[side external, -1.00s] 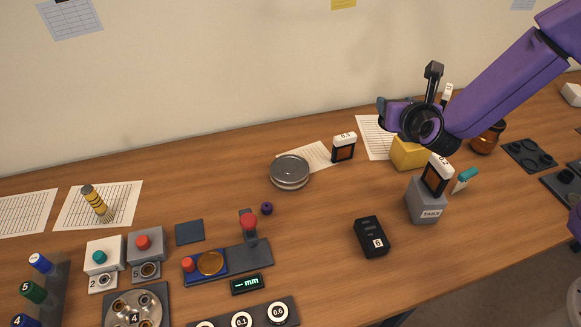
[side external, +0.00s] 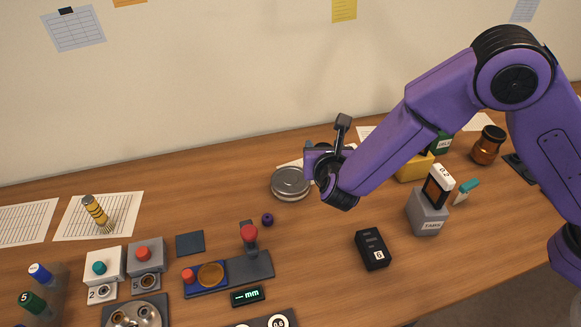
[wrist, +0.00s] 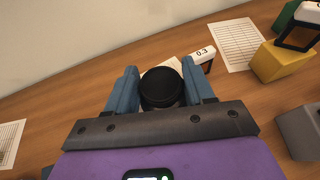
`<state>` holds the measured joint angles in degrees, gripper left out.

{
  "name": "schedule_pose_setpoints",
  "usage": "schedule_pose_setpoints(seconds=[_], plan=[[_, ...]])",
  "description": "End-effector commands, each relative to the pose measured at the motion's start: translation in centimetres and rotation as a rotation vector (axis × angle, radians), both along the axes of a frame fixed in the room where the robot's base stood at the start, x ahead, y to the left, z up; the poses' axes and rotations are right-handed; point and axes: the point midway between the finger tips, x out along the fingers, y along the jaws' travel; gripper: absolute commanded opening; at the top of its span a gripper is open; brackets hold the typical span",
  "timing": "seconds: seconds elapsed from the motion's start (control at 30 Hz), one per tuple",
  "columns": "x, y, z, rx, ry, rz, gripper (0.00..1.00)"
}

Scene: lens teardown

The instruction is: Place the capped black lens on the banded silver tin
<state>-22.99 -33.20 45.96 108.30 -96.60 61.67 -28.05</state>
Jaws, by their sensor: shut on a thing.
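The capped black lens (wrist: 162,88) is a short dark cylinder seen from above in the wrist view. My gripper (wrist: 160,78) is shut on it, with a blue finger on either side. In the side view my gripper (side external: 313,152) is raised above the bench, just right of and behind the banded silver tin, and mostly hides the lens. The silver tin (side external: 290,183) is a low round can with a flat lid, standing on the bench with nothing on top. I cannot make it out in the wrist view.
A yellow block (side external: 413,170), a grey block (side external: 428,216) holding a card and a black box (side external: 372,250) stand to the right. Bare wood lies left of the tin.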

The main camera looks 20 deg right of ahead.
Motion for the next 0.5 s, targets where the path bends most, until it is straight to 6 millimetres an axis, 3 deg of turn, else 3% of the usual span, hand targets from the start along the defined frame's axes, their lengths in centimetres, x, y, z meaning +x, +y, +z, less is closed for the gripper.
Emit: schedule_pose_setpoints(seconds=[0.27,0.5], plan=[[4.1,2.5,-2.2,0.0,-0.001,0.0,0.15],[6.4,4.0,-5.8,-0.001,-0.001,0.001,0.15]])
